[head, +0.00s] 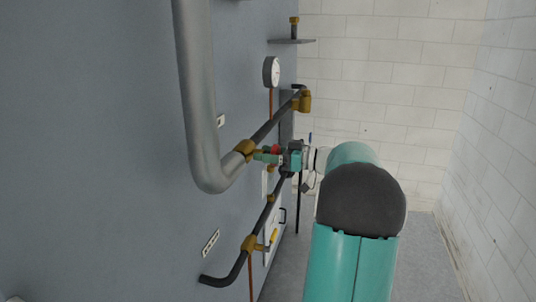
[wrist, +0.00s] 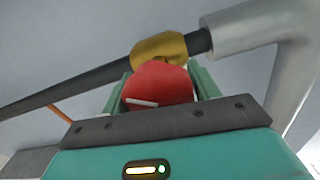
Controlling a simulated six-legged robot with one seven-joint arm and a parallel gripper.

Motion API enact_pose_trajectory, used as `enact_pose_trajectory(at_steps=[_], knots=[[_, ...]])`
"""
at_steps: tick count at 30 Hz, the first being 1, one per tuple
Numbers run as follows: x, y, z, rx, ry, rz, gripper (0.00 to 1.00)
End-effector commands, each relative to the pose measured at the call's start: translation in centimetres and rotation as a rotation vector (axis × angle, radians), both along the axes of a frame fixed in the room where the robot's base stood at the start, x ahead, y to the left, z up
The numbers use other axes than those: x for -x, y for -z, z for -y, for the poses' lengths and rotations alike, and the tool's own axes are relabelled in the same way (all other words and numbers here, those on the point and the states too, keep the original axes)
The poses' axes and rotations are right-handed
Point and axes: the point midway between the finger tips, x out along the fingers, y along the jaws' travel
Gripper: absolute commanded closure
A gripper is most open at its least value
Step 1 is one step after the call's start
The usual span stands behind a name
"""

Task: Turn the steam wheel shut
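The red steam wheel (wrist: 158,86) sits in the wrist view just in front of a brass valve body (wrist: 160,48) on a dark pipe. My gripper (wrist: 163,72) has one green finger on each side of the wheel. The wheel nearly fills the gap, and I cannot tell whether both fingers press on it. In the head view, my gripper (head: 266,155) reaches left to the pipe, and only a little of the red wheel (head: 276,149) shows. The brass valve body (head: 246,150) joins the dark pipe to a thick grey pipe.
The thick grey pipe (head: 199,100) bends down close to my gripper. A gauge (head: 271,72) is above, and a lower dark pipe has a brass valve (head: 249,244) with a yellow handle. A white block wall (head: 500,120) stands right; grey floor (head: 415,260) is clear.

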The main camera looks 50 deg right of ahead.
Motion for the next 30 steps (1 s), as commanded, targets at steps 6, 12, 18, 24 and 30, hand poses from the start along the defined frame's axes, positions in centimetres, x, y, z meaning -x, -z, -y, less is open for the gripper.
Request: enact_pose_trajectory(at_steps=[6, 12, 18, 24, 30], knots=[[0.01, 0.01, 0.02, 0.000, 0.000, 0.000, 0.67], [0.01, 0.01, 0.02, -0.016, 0.000, -0.008, 0.67], [-0.01, 0.02, 0.04, -0.081, 0.000, -0.042, 0.67], [-0.04, 0.05, 0.06, -0.204, 0.000, -0.106, 0.67], [-0.07, 0.09, 0.11, -0.365, 0.000, -0.190, 0.67]])
